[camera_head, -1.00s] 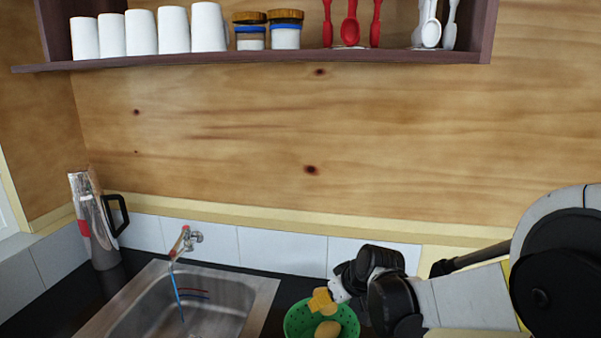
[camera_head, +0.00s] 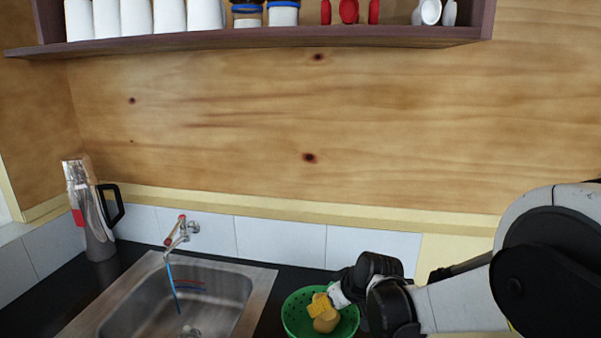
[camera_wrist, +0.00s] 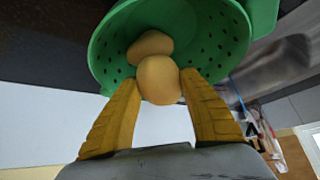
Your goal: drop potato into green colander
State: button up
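The green colander (camera_head: 291,318) stands on the dark counter right of the sink; its rim also shows at the top of the wrist view (camera_wrist: 108,50). My gripper (camera_head: 318,304) has yellow fingers and is over the colander. In the wrist view, its fingertips (camera_wrist: 160,82) are on either side of a round tan potato (camera_wrist: 159,80), apparently gripping it. A second potato (camera_wrist: 150,43) lies inside the colander, behind the held one. In the head view, tan potato surface (camera_head: 326,323) shows just below the fingers; the two potatoes are hard to separate there.
A metal sink (camera_head: 205,290) with a tap (camera_head: 181,232) is left of the colander. A steel jug (camera_head: 92,215) stands at the back left corner. A shelf (camera_head: 270,43) with white cups, jars and utensils hangs above. White tiles (camera_head: 280,242) line the wall behind.

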jog(key=o, duration=0.3)
jog(key=shift+o, duration=0.2)
jog(key=shift+r, duration=0.1)
jog(key=v, duration=1.2)
jog(key=s+d+m+h, duration=0.2)
jog(key=s+d+m, duration=0.1)
jog(key=s, duration=0.7)
jog(key=s+d+m+t+h+b, duration=0.1)
jog(key=s+d, duration=0.4)
jog(key=s, duration=0.5)
jog(key=shift+s+d+m+h, duration=0.25)
jog(key=shift+m+h, duration=0.25)
jog(key=shift+m, duration=0.7)
jog(key=shift+w, duration=0.1)
jog(key=shift+c, duration=0.2)
